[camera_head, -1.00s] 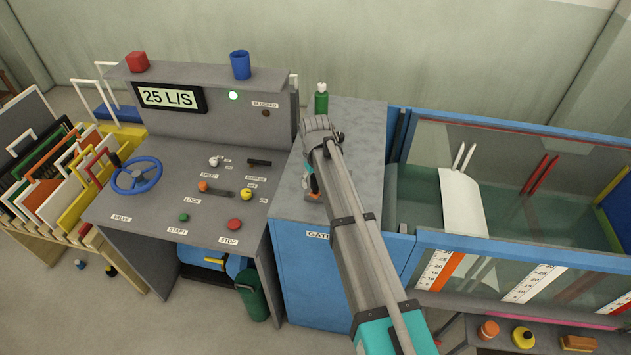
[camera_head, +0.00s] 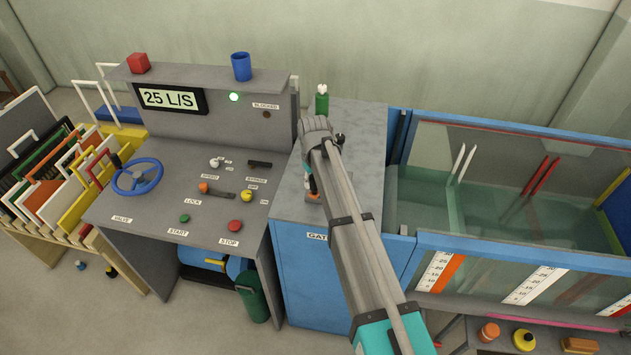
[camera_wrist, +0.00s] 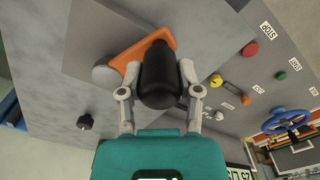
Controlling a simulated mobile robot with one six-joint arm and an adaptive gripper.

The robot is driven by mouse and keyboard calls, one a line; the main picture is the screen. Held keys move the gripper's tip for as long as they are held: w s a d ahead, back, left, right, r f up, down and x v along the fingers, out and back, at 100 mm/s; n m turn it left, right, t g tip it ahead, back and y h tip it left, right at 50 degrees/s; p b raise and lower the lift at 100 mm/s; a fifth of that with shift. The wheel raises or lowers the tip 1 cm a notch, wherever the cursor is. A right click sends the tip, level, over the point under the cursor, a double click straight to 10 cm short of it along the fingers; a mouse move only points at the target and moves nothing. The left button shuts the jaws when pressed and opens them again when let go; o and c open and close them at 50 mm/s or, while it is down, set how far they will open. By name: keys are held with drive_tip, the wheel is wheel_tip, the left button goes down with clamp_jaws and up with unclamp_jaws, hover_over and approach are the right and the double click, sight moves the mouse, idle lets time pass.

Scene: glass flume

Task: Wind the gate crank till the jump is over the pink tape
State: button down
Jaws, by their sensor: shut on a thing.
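My gripper (camera_wrist: 158,88) is shut on the black knob (camera_wrist: 160,72) of the orange gate crank (camera_wrist: 140,52), whose grey hub is left of the knob in the wrist view. In the head view my arm hides most of the crank; a bit of orange (camera_head: 313,196) shows on the gate cabinet. The glass flume (camera_head: 510,250) stands at right with green water in it. Two white rods (camera_head: 462,160) and two red rods (camera_head: 540,175) rise from it. No white jump shows clearly.
The console (camera_head: 180,170) at left has a blue wheel (camera_head: 137,176), buttons and a "25 L/S" display (camera_head: 170,98) with a lit green lamp. A green bottle (camera_head: 321,102) stands behind my arm on the blue gate cabinet (camera_head: 310,275). A black knob (camera_wrist: 85,121) sits nearby.

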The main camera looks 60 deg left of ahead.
drive_tip(key=shift+c, duration=1.5)
unclamp_jaws()
drive_tip(key=shift+s, duration=0.1)
drive_tip(key=shift+d, duration=0.1)
drive_tip(key=shift+w+d, duration=0.2)
drive_tip(key=shift+d, duration=0.1)
wheel_tip(320, 180, up, 14)
drive_tip(key=p, duration=1.4)
drive_tip(key=w+d+f+m+b, duration=0.2)
drive_tip(key=w+d+f+b, duration=0.2)
drive_tip(key=w+d, duration=0.5)
drive_tip(key=w+d+f+m+b, duration=0.2)
drive_tip(key=w+d+f+b, duration=0.2)
drive_tip(key=w+d, duration=0.5)
drive_tip(key=d, duration=0.4)
drive_tip(key=shift+w+d+m, duration=0.25)
drive_tip(key=shift+d+m, duration=0.05)
drive_tip(key=shift+m, duration=0.1)
drive_tip(key=shift+d, duration=0.1)
